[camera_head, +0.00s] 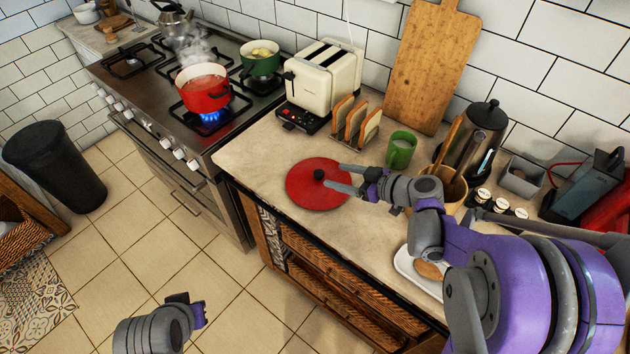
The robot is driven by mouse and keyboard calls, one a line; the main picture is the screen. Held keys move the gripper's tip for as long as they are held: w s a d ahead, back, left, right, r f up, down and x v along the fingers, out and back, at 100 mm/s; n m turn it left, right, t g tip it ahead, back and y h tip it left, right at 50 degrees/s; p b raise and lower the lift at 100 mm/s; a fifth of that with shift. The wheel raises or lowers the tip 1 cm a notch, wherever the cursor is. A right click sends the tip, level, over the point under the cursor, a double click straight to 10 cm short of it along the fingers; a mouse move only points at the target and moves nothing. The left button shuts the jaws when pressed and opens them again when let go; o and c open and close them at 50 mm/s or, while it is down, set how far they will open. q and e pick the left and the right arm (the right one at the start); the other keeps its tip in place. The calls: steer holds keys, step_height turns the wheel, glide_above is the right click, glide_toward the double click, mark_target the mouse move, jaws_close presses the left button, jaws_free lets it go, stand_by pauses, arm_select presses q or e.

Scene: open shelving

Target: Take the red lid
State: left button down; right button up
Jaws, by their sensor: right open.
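The red lid (310,196) lies flat on the counter, with a black knob (319,174) on top. My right gripper (333,175) reaches in from the right, low over the lid's right part. Its two grey fingers are apart and point at the knob, with the tips close to it. I cannot tell whether they touch it. My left gripper (188,307) is at the bottom, over the floor and away from the counter; its fingers are not clear to see.
A red pot (203,88) steams over a lit blue flame, beside a green pot (260,58). Behind the lid are a toaster (322,75), a toast rack (355,120) and a green cup (401,149). A white tray (403,263) lies below my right arm. The counter left of the lid is clear.

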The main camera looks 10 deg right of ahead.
mark_target(319, 172)
steer(key=x, duration=0.7)
steer(key=shift+a+f, duration=0.2)
steer(key=shift+f, duration=0.3)
steer(key=shift+c, duration=0.3)
jaws_close()
